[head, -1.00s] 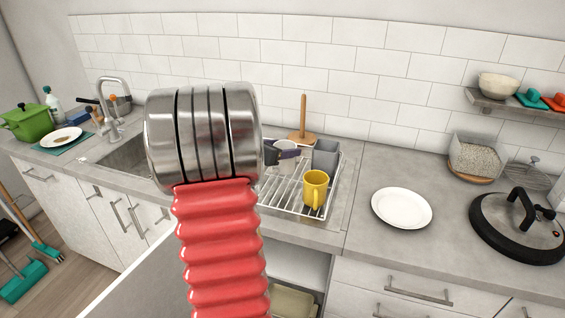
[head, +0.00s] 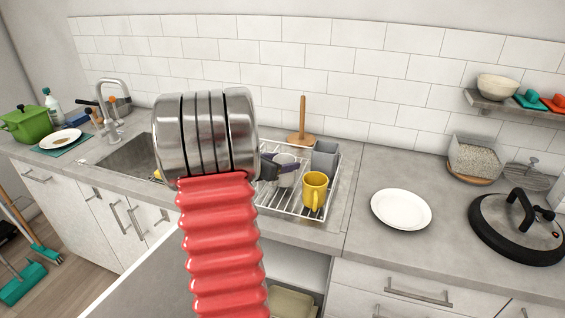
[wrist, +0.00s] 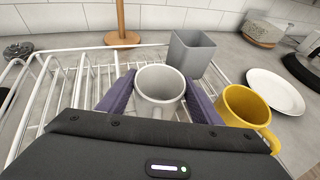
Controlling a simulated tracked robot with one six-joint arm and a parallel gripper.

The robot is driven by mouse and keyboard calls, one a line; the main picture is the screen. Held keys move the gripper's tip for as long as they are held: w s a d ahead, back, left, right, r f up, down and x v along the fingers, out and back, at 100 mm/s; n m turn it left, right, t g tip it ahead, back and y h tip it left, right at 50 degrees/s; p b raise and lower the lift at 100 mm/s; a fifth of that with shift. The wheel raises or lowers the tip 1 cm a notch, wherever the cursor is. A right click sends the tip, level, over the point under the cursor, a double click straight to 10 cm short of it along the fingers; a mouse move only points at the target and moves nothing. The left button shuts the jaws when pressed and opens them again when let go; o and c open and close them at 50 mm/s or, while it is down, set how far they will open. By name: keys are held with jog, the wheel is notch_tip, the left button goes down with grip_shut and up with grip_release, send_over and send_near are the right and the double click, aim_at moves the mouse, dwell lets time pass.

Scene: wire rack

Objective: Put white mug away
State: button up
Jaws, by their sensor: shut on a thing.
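The white mug (wrist: 160,84) stands upright between the purple fingers of my gripper (wrist: 160,98) in the wrist view, and my gripper is shut on it. The mug is over the wire rack (wrist: 88,82); whether its base touches the wires is hidden. In the head view the mug (head: 286,172) shows at the left part of the rack (head: 290,203), with my gripper (head: 284,168) around it and my arm hiding what lies to its left.
A yellow mug (head: 314,190) stands on the rack just right of the white mug. A grey holder (head: 325,157) is behind it, and a wooden paper-towel stand (head: 302,125) behind the rack. A white plate (head: 401,209) lies on the counter to the right. The sink (head: 130,160) is left.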

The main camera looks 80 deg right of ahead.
jog(key=shift+f, duration=0.15)
jog(key=o, duration=1.2)
jog(key=shift+o, duration=0.4)
jog(key=shift+w, duration=0.1)
jog(key=v, duration=1.3)
jog(key=shift+a+r, duration=0.2)
jog(key=shift+a, duration=0.1)
jog(key=shift+w, duration=0.1)
